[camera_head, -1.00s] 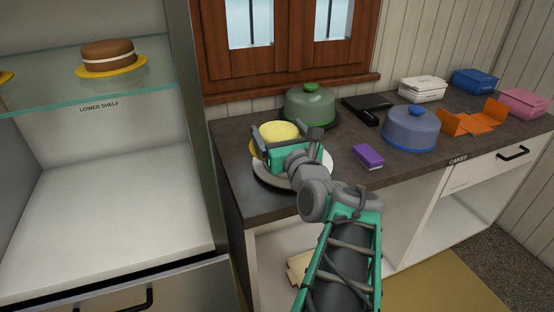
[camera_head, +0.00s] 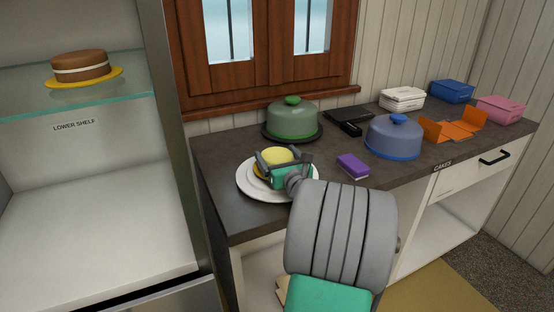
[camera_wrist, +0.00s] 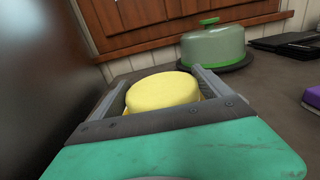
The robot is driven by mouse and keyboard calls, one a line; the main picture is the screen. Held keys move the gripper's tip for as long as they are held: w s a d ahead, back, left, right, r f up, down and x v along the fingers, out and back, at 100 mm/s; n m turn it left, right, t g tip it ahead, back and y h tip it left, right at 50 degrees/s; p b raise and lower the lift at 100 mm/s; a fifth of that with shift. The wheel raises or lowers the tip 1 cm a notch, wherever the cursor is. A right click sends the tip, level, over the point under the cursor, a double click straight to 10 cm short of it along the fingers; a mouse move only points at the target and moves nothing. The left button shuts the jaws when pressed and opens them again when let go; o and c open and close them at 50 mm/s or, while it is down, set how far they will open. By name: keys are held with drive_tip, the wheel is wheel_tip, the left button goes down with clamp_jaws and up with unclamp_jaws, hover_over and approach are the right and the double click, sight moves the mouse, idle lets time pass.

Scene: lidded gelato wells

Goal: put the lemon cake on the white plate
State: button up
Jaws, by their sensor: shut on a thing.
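The lemon cake (camera_head: 274,157) is a round yellow cake on a yellow base. It is over the white plate (camera_head: 250,188) on the dark counter, and I cannot tell whether its base touches the plate. My gripper (camera_head: 280,160) is shut on the lemon cake, with one finger on either side. In the wrist view the cake (camera_wrist: 163,90) sits level between the two fingers of my gripper (camera_wrist: 158,85). The gripper body hides the near side of the cake and part of the plate.
A green dome (camera_head: 292,117) stands behind the plate, and a blue dome (camera_head: 394,135) stands to the right. A purple sponge (camera_head: 353,165) lies between. An open orange box (camera_head: 452,130) and closed boxes are farther right. A brown cake (camera_head: 80,65) sits on the glass shelf at left.

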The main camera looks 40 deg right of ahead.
drive_tip(key=shift+f, duration=0.1)
drive_tip(key=shift+f, duration=0.15)
drive_tip(key=o, duration=1.4)
drive_tip(key=shift+o, duration=0.2)
drive_tip(key=shift+s, duration=0.2)
drive_tip(key=v, duration=1.1)
drive_tip(key=shift+s+a, duration=0.25)
drive_tip(key=shift+s, duration=0.05)
